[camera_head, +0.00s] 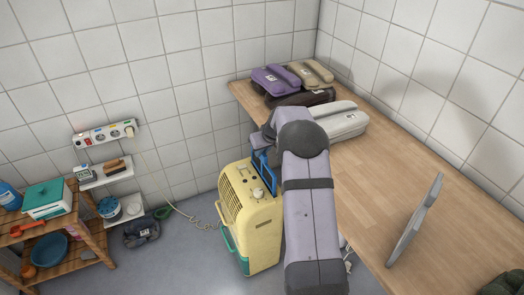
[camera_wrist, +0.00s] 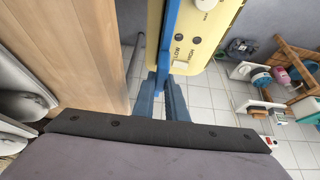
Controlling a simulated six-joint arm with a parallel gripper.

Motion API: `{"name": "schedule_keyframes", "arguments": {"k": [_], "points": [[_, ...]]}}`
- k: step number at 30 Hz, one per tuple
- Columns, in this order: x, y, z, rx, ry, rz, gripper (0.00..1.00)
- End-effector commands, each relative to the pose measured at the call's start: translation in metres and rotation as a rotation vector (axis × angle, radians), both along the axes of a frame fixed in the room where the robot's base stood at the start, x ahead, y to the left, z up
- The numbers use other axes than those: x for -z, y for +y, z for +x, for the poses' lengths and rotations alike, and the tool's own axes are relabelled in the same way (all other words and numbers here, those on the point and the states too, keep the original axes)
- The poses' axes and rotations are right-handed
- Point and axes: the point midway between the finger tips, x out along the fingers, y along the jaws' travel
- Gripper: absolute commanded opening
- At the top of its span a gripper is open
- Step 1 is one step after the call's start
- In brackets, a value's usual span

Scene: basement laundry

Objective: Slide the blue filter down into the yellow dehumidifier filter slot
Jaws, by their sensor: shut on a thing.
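The yellow dehumidifier (camera_head: 258,228) stands on the floor beside the wooden counter, with a pale knob on top. The blue filter (camera_head: 262,168) shows upright at the top rear of the dehumidifier, partly hidden by my arm. In the wrist view the blue filter (camera_wrist: 167,45) is a narrow edge-on strip along the left side of the yellow dehumidifier top (camera_wrist: 198,25). My gripper (camera_wrist: 162,82) is shut on the blue filter. The slot is hidden, and I cannot tell whether the filter's lower edge is inside it.
The wooden counter (camera_head: 385,185) lies close on the right, with purple, beige and grey cases (camera_head: 342,122) and a grey upright panel (camera_head: 414,222). A power strip (camera_head: 104,132) is on the wall, its cord running toward the dehumidifier. A wooden shelf (camera_head: 70,250) stands left; floor between is mostly clear.

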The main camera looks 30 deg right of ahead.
Motion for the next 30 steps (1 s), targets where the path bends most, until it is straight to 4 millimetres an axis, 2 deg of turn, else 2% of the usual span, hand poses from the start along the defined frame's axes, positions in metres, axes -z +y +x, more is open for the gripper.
{"name": "schedule_keyframes", "arguments": {"k": [30], "points": [[0.023,0.0,0.0,0.0,-0.001,0.0,0.0]]}}
